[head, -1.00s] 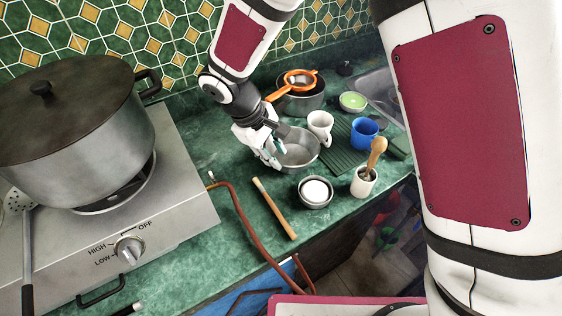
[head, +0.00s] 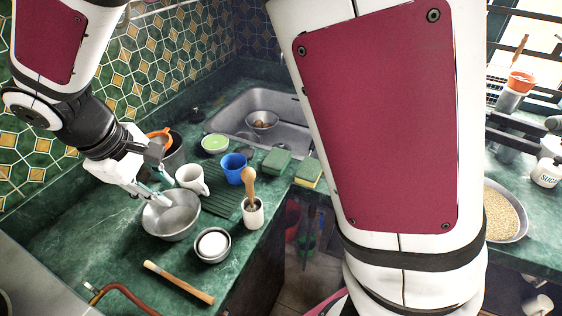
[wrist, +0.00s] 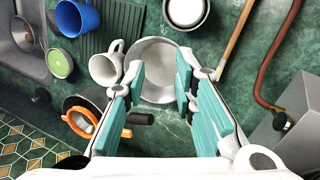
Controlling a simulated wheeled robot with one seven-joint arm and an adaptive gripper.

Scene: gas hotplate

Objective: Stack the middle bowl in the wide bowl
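A wide, empty metal bowl (head: 180,221) stands on the green counter; it also shows in the wrist view (wrist: 158,60). A smaller metal bowl (head: 212,257) with something round and white in it stands just in front, and shows at the top of the wrist view (wrist: 186,22). Another metal bowl (head: 262,128) with brown things in it is in the sink. Which one is the middle bowl I cannot tell for sure. My gripper (head: 155,197) is at the wide bowl's back-left rim, and its fingers (wrist: 160,85) are apart with nothing clearly held. Contact with the rim is unclear.
A white mug (head: 190,179), blue cup (head: 233,168) and crock with a wooden spoon (head: 253,214) stand close to the right. A dark pot (head: 175,155) with an orange strainer is behind. A wooden-handled brush (head: 180,283) lies in front. A grain-filled bowl (head: 503,212) is far right.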

